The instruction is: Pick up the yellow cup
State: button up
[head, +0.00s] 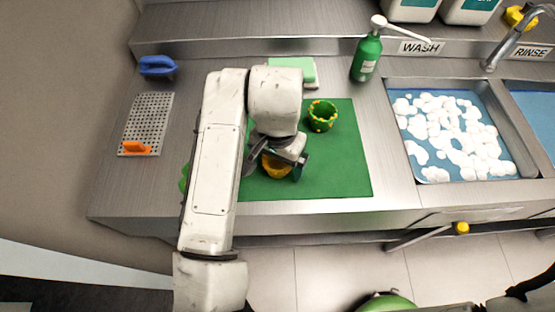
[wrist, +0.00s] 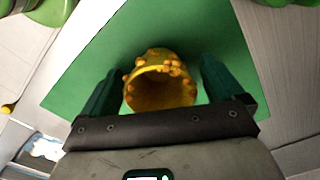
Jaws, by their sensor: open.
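The yellow cup (head: 276,166) is on the green mat (head: 345,165), partly hidden by my gripper in the head view. In the wrist view the yellow cup (wrist: 160,85) shows its open mouth, with orange-yellow bumps around its rim. My gripper (head: 279,158) is low over the mat at the cup. In the wrist view my gripper (wrist: 165,72) is open, with one dark green finger on each side of the cup. A gap shows between the cup and each finger. I cannot tell how deep the fingertips reach beside it.
A green cup with yellow bumps (head: 322,116) stands behind on the mat. A green soap bottle (head: 367,56), a green-and-white sponge (head: 293,69), a blue brush (head: 157,66) and a perforated tray (head: 150,115) lie around. A foamy sink (head: 390,125) is at right. The mat's right side is bare.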

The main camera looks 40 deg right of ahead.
jog(key=shift+c, duration=0.4)
jog(key=c, duration=1)
